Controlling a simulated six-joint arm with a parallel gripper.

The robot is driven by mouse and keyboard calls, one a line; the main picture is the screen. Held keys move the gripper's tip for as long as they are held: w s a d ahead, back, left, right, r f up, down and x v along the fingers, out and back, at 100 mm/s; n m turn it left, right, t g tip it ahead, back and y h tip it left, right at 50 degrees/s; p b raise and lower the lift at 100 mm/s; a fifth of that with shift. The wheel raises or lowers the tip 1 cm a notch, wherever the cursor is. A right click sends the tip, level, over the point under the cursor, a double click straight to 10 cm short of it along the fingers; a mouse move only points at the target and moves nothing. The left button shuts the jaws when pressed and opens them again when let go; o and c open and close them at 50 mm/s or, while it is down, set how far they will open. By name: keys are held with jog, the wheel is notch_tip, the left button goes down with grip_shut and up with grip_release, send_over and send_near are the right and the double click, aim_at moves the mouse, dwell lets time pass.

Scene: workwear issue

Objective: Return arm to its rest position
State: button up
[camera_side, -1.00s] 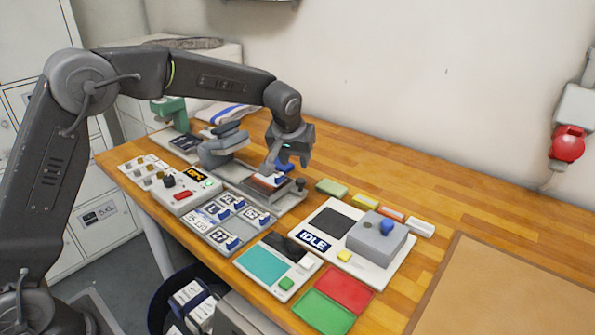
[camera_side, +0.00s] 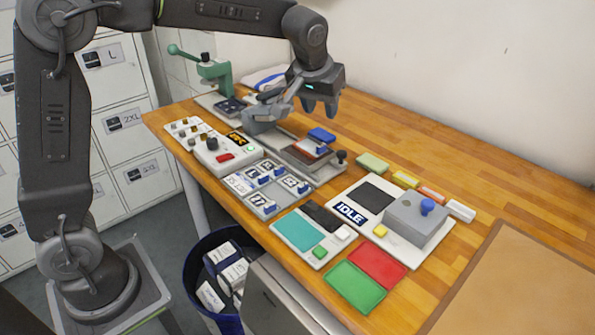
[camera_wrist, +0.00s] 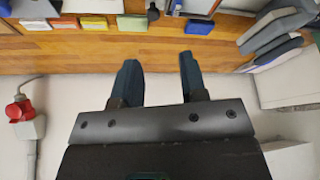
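My gripper (camera_side: 320,104) hangs from the wrist above the back of the wooden bench, over the heat-press-like machine (camera_side: 265,115). Its two fingers point down and stand apart. In the wrist view the fingers of my gripper (camera_wrist: 158,72) are spread with nothing between them. The gripper looks clear of the block and of the bench.
A green hand press (camera_side: 214,72) stands at the back left. A control box (camera_side: 222,155), a tray of tags (camera_side: 262,190) and an IDLE station (camera_side: 372,225) fill the front. The bench's back right is clear.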

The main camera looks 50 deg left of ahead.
jog(key=s+r+m, duration=0.1)
jog(key=s+r, duration=0.1)
jog(key=s, duration=0.6)
jog(key=s+r+m, duration=0.1)
jog(key=s+r, duration=0.1)
jog(key=s, duration=0.6)
jog(key=s+f+m+t+h, duration=0.1)
jog(key=s+f, duration=0.4)
jog(key=s, duration=0.7)
jog(key=shift+a+m, duration=0.35)
jog(key=shift+m, duration=0.05)
